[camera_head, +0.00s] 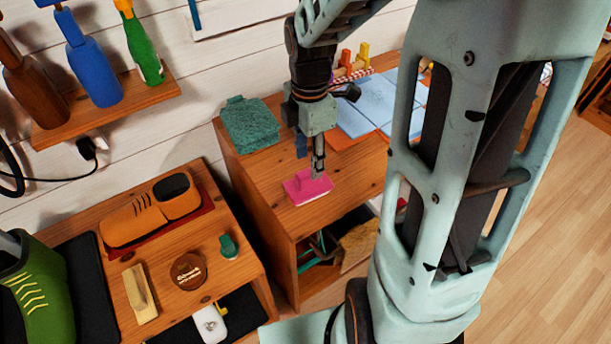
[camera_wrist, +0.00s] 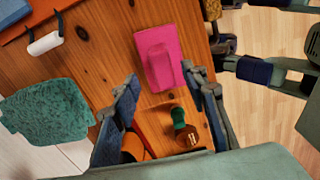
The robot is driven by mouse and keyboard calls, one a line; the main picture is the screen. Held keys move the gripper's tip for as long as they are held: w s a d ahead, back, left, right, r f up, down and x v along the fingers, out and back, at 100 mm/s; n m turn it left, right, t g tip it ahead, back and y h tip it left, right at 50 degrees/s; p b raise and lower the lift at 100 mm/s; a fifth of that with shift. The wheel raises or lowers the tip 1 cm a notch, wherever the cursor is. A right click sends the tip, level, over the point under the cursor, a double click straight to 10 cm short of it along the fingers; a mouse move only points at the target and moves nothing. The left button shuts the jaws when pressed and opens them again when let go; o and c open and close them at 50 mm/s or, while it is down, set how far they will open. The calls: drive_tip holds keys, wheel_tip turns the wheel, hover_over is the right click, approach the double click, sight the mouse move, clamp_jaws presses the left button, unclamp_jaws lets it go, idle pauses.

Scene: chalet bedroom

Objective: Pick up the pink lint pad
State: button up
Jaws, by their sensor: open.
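The pink lint pad (camera_head: 305,190) lies flat on the wooden cabinet top, near its front edge. It is a bright pink rectangle with a raised grip on top. My gripper (camera_head: 318,172) points down just above the pad and overlaps its back part in the head view; whether they touch I cannot tell. In the wrist view the pad (camera_wrist: 156,50) lies ahead of my gripper (camera_wrist: 160,77). The fingers are spread, with the pad's raised grip showing between and just beyond their tips. Nothing is held.
A folded teal cloth (camera_head: 250,123) lies on the cabinet's (camera_head: 262,165) back left. Blue sheets (camera_head: 365,112) cover its right part. A lower cabinet in front holds an orange shoe (camera_head: 140,222), a brown round tin (camera_head: 188,271) and a brush (camera_head: 140,293).

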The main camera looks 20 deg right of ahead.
sight(308, 172)
drive_tip(key=f, duration=0.5)
drive_tip(key=shift+s+a+b, duration=0.1)
drive_tip(key=shift+s+b, duration=0.1)
drive_tip(key=shift+b, duration=0.15)
clamp_jaws()
